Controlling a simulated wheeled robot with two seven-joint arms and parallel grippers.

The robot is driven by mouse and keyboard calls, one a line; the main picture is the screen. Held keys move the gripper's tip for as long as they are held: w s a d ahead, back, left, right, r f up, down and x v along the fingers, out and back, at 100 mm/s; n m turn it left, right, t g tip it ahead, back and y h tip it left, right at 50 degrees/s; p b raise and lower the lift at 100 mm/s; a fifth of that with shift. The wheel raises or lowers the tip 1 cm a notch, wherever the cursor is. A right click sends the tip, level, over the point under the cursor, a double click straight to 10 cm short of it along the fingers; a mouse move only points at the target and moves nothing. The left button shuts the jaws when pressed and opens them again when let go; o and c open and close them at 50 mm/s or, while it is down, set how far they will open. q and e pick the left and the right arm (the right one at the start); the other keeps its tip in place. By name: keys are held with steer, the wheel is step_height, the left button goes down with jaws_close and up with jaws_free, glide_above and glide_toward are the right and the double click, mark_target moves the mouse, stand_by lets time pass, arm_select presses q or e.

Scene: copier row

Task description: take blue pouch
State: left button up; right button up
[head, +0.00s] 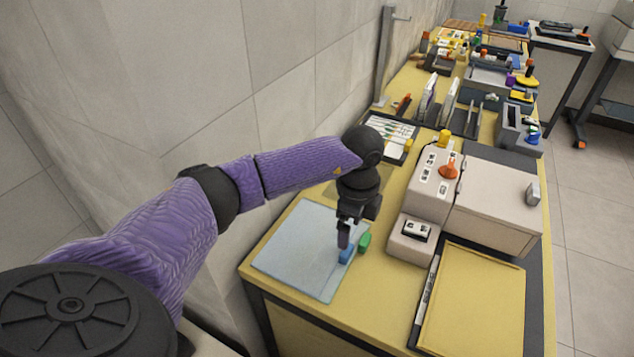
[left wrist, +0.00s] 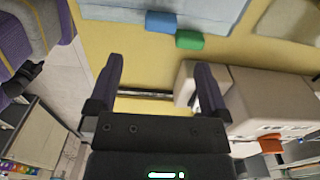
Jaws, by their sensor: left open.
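The blue pouch (head: 346,254) is a small blue block lying at the right edge of a pale blue mat (head: 298,245). It also shows near the top of the left wrist view (left wrist: 160,22). My left gripper (head: 343,238) points down just above the pouch in the head view and partly covers it. In the left wrist view, the fingers of the left gripper (left wrist: 158,70) are spread with nothing between them, and the pouch is beyond the tips. My right gripper is not in view.
A green block (head: 364,242) sits right beside the pouch, also in the left wrist view (left wrist: 190,40). A boxy grey machine (head: 498,205) and a yellow tray (head: 476,308) stand to the right. A tiled wall (head: 190,75) bounds the left.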

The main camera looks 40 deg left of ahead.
mark_target(348, 250)
arm_select(q)
steer(key=f+b, duration=0.3)
steer(key=f, duration=0.5)
steer(key=shift+a+f, duration=0.2)
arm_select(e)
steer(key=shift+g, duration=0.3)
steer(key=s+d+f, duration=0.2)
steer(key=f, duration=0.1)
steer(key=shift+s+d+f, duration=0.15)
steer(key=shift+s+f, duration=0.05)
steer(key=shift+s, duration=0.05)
arm_select(q)
steer(key=shift+r, duration=0.1)
steer(key=shift+c, duration=0.5)
steer(key=c, duration=1)
steer(key=shift+c, duration=1.1)
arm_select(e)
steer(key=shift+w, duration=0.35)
